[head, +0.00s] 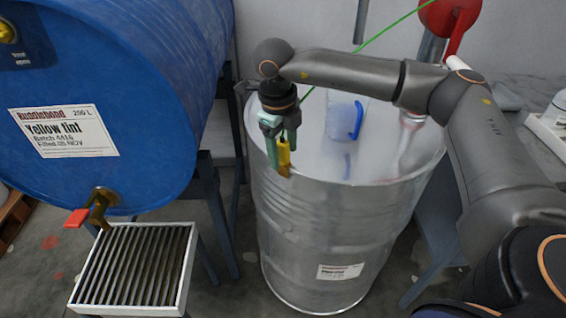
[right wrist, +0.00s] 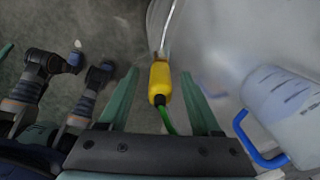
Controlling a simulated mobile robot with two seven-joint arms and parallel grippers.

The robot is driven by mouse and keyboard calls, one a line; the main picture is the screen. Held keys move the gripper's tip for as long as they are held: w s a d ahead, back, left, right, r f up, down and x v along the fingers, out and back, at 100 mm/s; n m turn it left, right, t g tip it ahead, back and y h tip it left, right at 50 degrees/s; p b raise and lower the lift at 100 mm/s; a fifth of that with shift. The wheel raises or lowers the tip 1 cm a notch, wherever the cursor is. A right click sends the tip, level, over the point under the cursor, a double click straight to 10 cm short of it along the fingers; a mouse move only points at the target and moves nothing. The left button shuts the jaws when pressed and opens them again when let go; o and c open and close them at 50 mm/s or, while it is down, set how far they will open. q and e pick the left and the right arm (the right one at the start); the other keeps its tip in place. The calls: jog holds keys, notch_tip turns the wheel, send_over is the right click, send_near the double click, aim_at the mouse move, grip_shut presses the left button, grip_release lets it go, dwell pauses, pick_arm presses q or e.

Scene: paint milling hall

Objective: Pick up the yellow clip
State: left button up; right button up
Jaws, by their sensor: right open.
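My right gripper (head: 281,152) points down over the rim. Its two pale green fingers stand open on either side of the clip, and gaps show between clip and fingers in the right wrist view. The clip's far end is hard to make out. My left gripper does not show in the head view.
A jug with a blue handle (head: 345,120) stands on the steel drum's top. The green cable (head: 385,32) rises towards a red reel (head: 448,15).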

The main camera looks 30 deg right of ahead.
aim_at(284, 159)
notch_tip(284, 159, down, 3)
jog(key=shift+d+f, duration=0.1)
jog(key=shift+d, duration=0.05)
jog(key=shift+c, duration=0.2)
grip_shut()
dwell(0.3)
jog(key=shift+w, duration=0.1)
